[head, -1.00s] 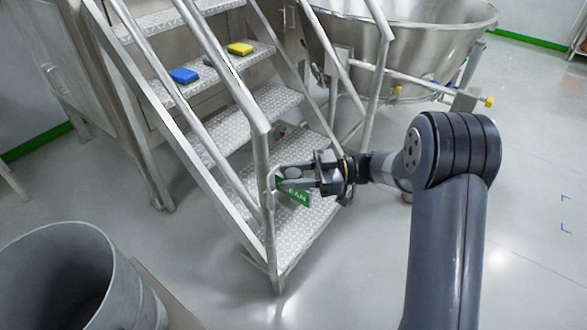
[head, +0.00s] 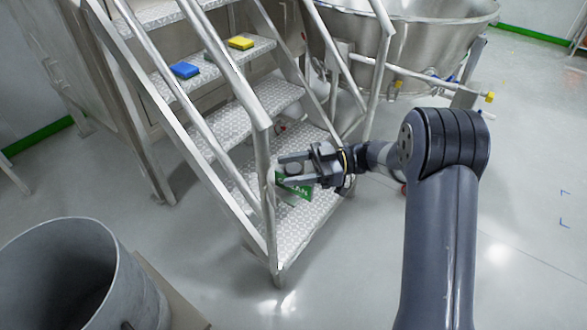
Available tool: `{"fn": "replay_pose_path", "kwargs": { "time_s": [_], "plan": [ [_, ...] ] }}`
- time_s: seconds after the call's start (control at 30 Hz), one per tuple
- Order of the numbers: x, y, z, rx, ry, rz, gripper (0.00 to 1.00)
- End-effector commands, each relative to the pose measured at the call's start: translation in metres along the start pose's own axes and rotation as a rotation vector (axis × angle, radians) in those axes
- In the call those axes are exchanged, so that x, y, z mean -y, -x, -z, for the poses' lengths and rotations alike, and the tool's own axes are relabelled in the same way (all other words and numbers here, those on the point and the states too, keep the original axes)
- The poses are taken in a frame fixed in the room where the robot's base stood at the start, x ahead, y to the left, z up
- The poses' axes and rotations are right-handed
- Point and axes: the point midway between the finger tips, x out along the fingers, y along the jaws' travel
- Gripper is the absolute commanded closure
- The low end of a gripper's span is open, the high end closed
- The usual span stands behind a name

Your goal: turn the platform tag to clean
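The platform tag (head: 297,191) is a green plate by the front post of the metal platform stairs. Its green face with white letters ending in "AN" shows; the rest of the lettering is hidden behind my gripper. My gripper (head: 283,169) is in front of the tag and post, pointing left. Its two fingers are apart, one above the other. The lower finger crosses the tag's upper part; I cannot tell whether it touches. Nothing is seen clamped between the fingers.
The stairs' handrail (head: 216,50) rises beside the treads. A blue pad (head: 185,70) and a yellow pad (head: 241,43) lie on one tread. A grey drum (head: 135,285) stands at lower left. A large steel bowl (head: 420,45) is behind. The floor at right is clear.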

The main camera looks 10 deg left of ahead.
Motion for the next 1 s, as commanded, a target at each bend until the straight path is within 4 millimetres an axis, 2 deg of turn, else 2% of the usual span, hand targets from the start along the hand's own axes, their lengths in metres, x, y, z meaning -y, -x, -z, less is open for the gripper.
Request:
{"fn": "replay_pose_path", "kwargs": {
  "time_s": [0.27,0.37,0.8,1.0],
  "plan": [
    [0.0,0.002,-0.001,0.001,-0.002,-0.001,0.42],
    [0.0,0.009,-0.002,0.002,-0.002,-0.002,0.42],
    [0.0,0.09,-0.001,0.001,-0.001,-0.003,0.42],
    [0.0,0.106,-0.001,0.001,-0.001,0.0,0.42]
  ]
}}
